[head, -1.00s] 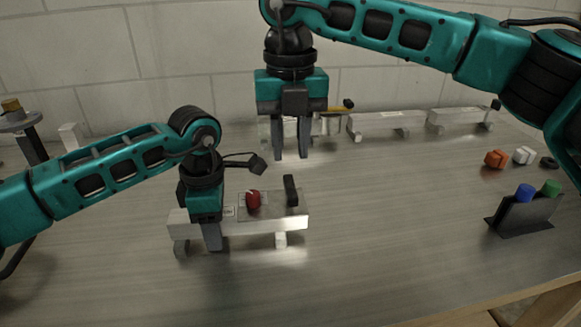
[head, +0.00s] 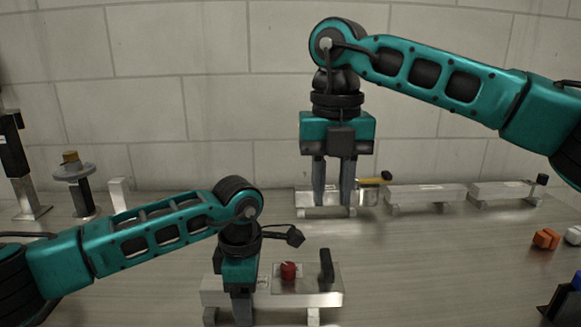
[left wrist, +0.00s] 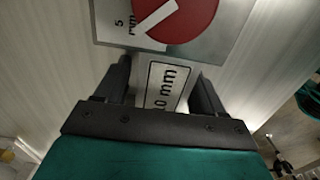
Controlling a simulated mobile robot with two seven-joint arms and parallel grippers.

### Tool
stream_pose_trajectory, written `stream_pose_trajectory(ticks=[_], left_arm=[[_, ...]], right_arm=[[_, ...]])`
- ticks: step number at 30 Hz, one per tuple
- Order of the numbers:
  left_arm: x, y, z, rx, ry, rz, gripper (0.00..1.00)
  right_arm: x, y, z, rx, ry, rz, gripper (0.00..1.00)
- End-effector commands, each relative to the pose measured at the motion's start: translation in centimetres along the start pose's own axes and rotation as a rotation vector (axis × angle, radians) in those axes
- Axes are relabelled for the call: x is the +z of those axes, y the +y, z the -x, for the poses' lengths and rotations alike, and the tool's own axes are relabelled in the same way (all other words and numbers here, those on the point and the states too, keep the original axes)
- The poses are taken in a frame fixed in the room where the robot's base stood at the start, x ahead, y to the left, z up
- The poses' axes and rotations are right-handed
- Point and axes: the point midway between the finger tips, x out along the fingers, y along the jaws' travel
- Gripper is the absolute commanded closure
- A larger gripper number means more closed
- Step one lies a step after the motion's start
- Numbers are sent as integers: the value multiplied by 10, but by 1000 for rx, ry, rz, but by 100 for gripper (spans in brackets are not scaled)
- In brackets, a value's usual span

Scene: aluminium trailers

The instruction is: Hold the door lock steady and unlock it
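The door lock (head: 328,299) is a pale bar on feet with a metal plate, a red knob (head: 288,271) and an upright black handle (head: 326,265). My left gripper (head: 242,305) points down over the bar's left part. In the left wrist view its fingers (left wrist: 163,85) are at either side of the bar, seemingly closed against it at the "10 mm" label. The red knob (left wrist: 178,14) with a white pointer shows just beyond, cut off by the top edge. My right gripper (head: 334,190) hangs behind and above the lock, fingers down, apart and empty.
Other pale bars (head: 425,193) stand in a row by the back wall, one with a yellow-and-black handle (head: 374,180). Orange (head: 546,239) and white pieces lie at the right. A black holder (head: 560,303) is cut off at lower right. A post with a disc (head: 74,170) stands far left.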

Motion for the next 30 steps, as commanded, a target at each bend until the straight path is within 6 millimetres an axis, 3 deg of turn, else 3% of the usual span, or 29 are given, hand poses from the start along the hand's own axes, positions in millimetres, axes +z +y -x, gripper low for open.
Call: stream_pose_trajectory(ticks=[9,13,24,30], left_arm=[[0,0,1,1,-1,0,23],[0,1,10,3,0,0,23],[0,1,84,5,-1,1,23],[0,0,112,2,0,1,23]], right_arm=[[0,0,0,0,0,0,70],[0,0,0,0,0,0,70],[0,0,0,0,0,0,70],[0,0,0,0,0,0,70]])
